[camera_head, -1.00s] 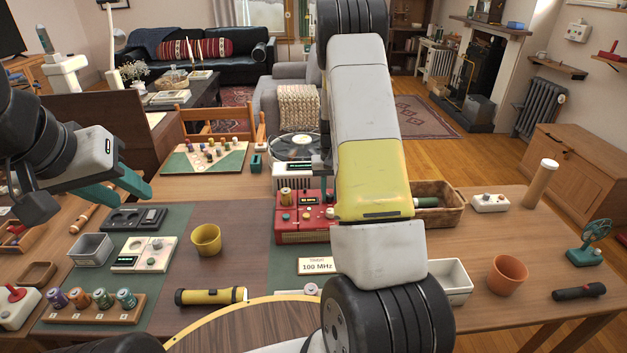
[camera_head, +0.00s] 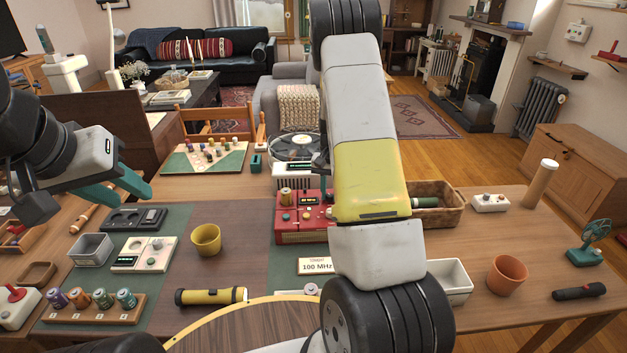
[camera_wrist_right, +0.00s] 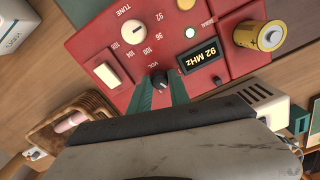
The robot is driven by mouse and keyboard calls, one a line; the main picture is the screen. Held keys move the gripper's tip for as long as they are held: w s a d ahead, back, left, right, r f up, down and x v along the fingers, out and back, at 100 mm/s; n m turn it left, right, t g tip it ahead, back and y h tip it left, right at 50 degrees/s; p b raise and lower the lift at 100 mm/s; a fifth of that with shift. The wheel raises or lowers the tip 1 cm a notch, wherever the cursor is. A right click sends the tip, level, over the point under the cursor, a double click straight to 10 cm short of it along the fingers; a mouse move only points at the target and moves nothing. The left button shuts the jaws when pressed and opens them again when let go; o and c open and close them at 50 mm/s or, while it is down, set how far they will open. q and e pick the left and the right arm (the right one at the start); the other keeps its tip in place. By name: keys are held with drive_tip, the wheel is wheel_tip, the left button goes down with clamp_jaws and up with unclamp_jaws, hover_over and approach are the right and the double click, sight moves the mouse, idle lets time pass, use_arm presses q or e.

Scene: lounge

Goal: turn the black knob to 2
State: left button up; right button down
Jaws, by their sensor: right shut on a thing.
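The red radio (camera_head: 290,228) stands on the table, partly hidden by my right arm in the head view; it also shows in the right wrist view (camera_wrist_right: 115,62). The black knob (camera_wrist_right: 160,79) sits on its panel by the VOL label. My right gripper (camera_wrist_right: 161,90) is shut on this knob, one teal finger on each side. No number marks around the knob are readable. A white TUNE knob (camera_wrist_right: 131,31) and a display (camera_wrist_right: 203,55) reading 92 MHz are close by. My left gripper (camera_head: 122,190) is open and empty, above the table's left side.
A card reading 100 MHz (camera_head: 316,266) stands before the radio. A yellow cup (camera_head: 206,240), a flashlight (camera_head: 211,296) and a rack of several coloured cylinders are to the left. A wicker basket (camera_head: 452,214), white bin (camera_head: 452,281) and orange pot (camera_head: 507,275) are to the right.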

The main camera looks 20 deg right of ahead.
drive_tip(key=shift+w, duration=0.1)
drive_tip(key=c, duration=1.5)
unclamp_jaws()
drive_tip(key=shift+r, duration=3.95)
